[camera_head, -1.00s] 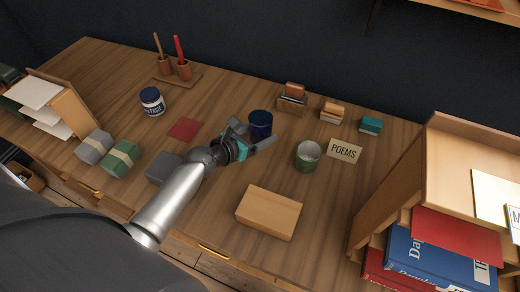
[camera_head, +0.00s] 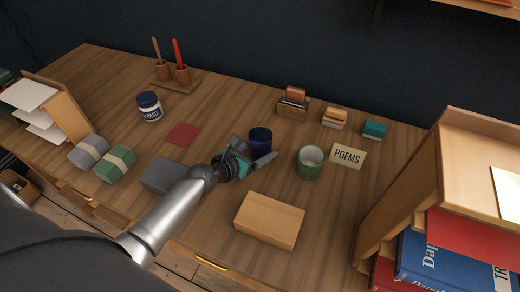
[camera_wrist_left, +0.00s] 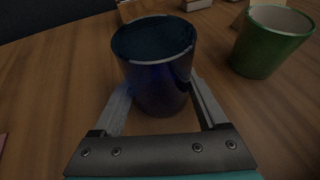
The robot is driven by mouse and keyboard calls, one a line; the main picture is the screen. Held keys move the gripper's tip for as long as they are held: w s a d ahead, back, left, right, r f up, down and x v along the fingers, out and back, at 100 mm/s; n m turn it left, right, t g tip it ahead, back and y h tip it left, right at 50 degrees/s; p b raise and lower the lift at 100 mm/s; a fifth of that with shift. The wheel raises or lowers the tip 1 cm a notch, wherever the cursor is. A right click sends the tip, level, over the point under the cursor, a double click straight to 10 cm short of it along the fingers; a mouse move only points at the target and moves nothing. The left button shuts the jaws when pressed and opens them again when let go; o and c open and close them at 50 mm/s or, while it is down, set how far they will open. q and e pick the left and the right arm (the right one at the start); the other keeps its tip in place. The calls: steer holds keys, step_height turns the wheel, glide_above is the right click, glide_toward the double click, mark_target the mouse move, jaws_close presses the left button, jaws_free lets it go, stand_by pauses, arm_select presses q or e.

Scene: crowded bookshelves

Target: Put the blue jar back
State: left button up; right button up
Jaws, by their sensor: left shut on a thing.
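The dark blue jar (camera_head: 260,139) is open-topped and upright, left of the green cup (camera_head: 310,163) over the middle of the desk. My left gripper (camera_head: 251,160) is shut on it from the near side. In the left wrist view the blue jar (camera_wrist_left: 155,75) stands between the two fingers (camera_wrist_left: 158,105), with its rim above them. Whether its base touches the desk is not clear. The green cup (camera_wrist_left: 272,45) is close by on the right, apart from the jar. My right gripper is not in view.
A red square (camera_head: 181,135) and a white paste pot with a blue lid (camera_head: 149,107) lie to the left. A grey block (camera_head: 166,175) is beside my arm, and a tan box (camera_head: 269,221) is in front.

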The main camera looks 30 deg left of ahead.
arm_select(q)
steer(key=o, duration=1.6)
steer(key=shift+r, duration=0.2)
steer(key=p+v, duration=0.2)
steer(key=v, duration=0.8)
steer(key=shift+s, duration=0.15)
steer(key=shift+v, duration=0.85)
steer(key=shift+d, duration=0.1)
